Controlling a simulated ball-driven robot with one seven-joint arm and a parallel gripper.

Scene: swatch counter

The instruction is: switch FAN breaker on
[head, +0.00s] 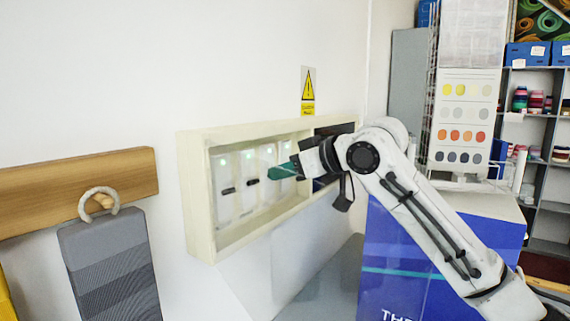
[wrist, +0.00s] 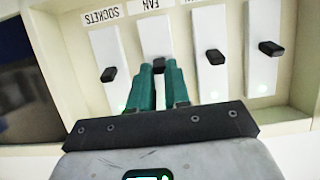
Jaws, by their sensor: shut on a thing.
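The FAN breaker (wrist: 141,36) is a white module in a cream breaker box (head: 200,203). In the wrist view its upside-down FAN label (wrist: 150,5) is at the top edge. Its dark toggle (wrist: 158,63) shows between and just beyond the green fingertips of my gripper (wrist: 160,68). My gripper is shut on this toggle, and its fingers hide the lower part of the module in that view. In the head view my gripper (head: 283,171) reaches into the box from the right, and the FAN toggle is hidden there.
The SOCKETS breaker (wrist: 104,48) is beside FAN on the left in the wrist view; two more breakers (wrist: 208,32) (wrist: 262,30) are on the right. Their dark toggles stick out close by. The box's raised rim surrounds them. A grey hanging swatch (head: 105,265) is left of the box.

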